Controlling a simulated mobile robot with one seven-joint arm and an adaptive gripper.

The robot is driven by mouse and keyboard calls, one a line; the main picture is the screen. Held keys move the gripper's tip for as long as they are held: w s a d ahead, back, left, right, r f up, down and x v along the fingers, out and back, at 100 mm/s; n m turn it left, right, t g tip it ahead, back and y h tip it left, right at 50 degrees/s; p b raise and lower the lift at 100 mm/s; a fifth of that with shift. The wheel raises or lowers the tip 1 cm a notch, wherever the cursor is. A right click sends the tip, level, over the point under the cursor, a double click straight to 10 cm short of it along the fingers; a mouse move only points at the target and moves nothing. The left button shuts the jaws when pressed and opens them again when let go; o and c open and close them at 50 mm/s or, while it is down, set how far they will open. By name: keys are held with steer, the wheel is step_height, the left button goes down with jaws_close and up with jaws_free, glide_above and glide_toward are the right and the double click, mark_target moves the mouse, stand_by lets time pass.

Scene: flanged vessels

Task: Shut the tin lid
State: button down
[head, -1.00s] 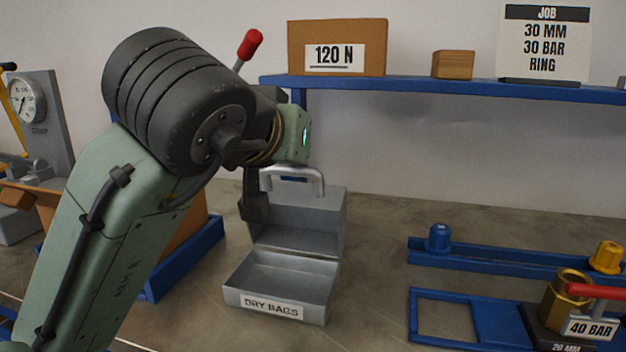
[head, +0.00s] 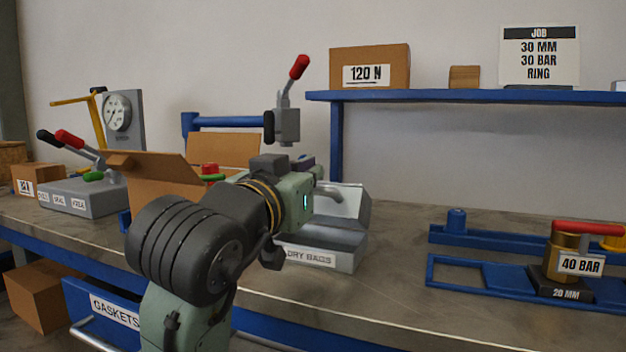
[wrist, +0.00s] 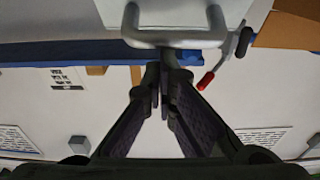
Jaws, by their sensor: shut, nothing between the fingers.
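The grey metal tin (head: 348,262), labelled DRY BAGS, stands on the bench just right of my wrist in the head view. Its lid (head: 352,203) is open, raised at the back, with a grey handle (head: 331,190) on it. My wrist hides the tin's left part. My gripper (wrist: 167,72) shows in the wrist view with its dark fingers together and nothing between them. The lid handle (wrist: 175,43) crosses just beyond the fingertips there; I cannot tell whether they touch. In the head view the fingers are mostly hidden behind my wrist.
A blue shelf (head: 440,95) runs above the bench behind the tin. An open cardboard box (head: 160,195) and a red-handled clamp (head: 288,120) are left and behind. A blue rack (head: 470,275) with a brass valve (head: 562,250) is right. Bare bench lies between tin and rack.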

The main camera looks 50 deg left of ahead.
steer(key=s+f+t+b, duration=0.1)
steer(key=f+b, duration=0.1)
steer(key=b, duration=0.1)
steer(key=s+d+f+t+y+b, duration=0.1)
steer(key=f+t+b, duration=0.1)
steer(key=f+b, duration=0.1)
steer(key=s+f+t+y+b, duration=0.1)
steer(key=f+t+b, duration=0.1)
steer(key=b, duration=0.2)
steer(key=shift+s+d+f, duration=0.25)
steer(key=shift+d+f, duration=0.1)
steer(key=shift+f, duration=0.05)
steer(key=shift+r, duration=0.1)
